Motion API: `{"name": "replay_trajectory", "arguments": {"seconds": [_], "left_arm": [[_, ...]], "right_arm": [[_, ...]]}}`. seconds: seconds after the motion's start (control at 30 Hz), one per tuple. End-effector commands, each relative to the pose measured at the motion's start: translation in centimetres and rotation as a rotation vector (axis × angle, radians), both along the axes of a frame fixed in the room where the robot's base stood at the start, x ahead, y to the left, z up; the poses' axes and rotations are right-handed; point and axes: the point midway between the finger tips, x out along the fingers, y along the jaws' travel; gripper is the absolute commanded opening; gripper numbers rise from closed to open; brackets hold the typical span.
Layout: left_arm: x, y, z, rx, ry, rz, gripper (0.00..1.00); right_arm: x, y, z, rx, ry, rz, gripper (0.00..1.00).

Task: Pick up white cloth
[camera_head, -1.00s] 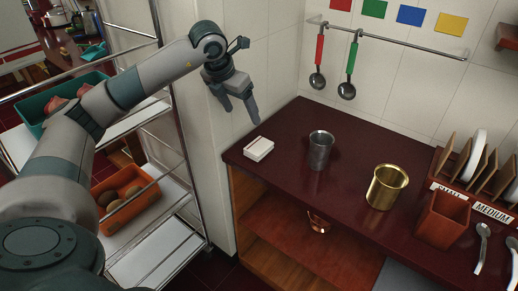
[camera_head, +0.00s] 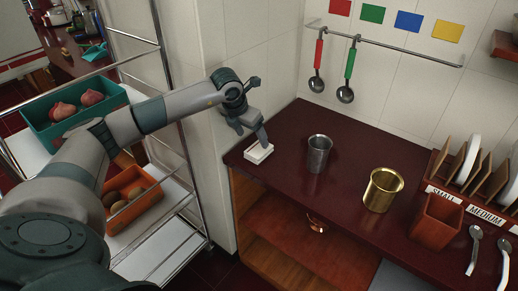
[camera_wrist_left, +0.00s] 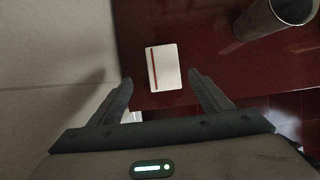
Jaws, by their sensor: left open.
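The white cloth (camera_head: 258,153) is a small folded block lying on the left end of the dark red counter (camera_head: 290,190). In the left wrist view the cloth (camera_wrist_left: 164,68) shows a red stripe near its left edge. My left gripper (camera_head: 253,138) is open just above the cloth, and its fingers partly cover it in the head view. In the left wrist view the open fingers (camera_wrist_left: 160,82) stand on either side of the cloth, with gaps between. My right gripper is not in view.
A grey metal cup (camera_head: 318,153) stands just right of the cloth. The tiled wall (camera_head: 275,75) is close behind. A wire shelf with a teal bin (camera_head: 75,112) and orange bin (camera_head: 133,202) is left.

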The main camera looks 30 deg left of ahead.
Motion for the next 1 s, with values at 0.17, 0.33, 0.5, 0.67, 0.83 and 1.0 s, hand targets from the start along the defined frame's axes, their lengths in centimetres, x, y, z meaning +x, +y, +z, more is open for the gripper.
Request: {"name": "replay_trajectory", "arguments": {"seconds": [0.17, 0.33, 0.5, 0.67, 0.83, 1.0], "left_arm": [[0.5, -0.1, -1.0, -0.001, 0.000, -0.001, 0.72], [0.5, -0.1, -1.2, 0.000, -0.001, -0.001, 0.72], [0.5, -0.1, -1.2, 0.000, -0.001, -0.001, 0.72], [0.7, -0.2, -1.5, -0.001, 0.000, -0.001, 0.72], [1.3, -0.8, -3.0, -0.002, 0.002, -0.001, 0.72], [2.2, -1.0, -5.0, -0.002, 0.001, 0.000, 0.72]], "right_arm": [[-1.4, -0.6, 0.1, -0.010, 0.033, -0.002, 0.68], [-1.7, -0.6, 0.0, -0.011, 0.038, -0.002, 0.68], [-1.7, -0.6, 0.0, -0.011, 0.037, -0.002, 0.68], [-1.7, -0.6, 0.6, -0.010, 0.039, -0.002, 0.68], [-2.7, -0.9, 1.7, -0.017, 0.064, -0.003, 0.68], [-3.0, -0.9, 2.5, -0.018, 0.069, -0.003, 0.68]]}}
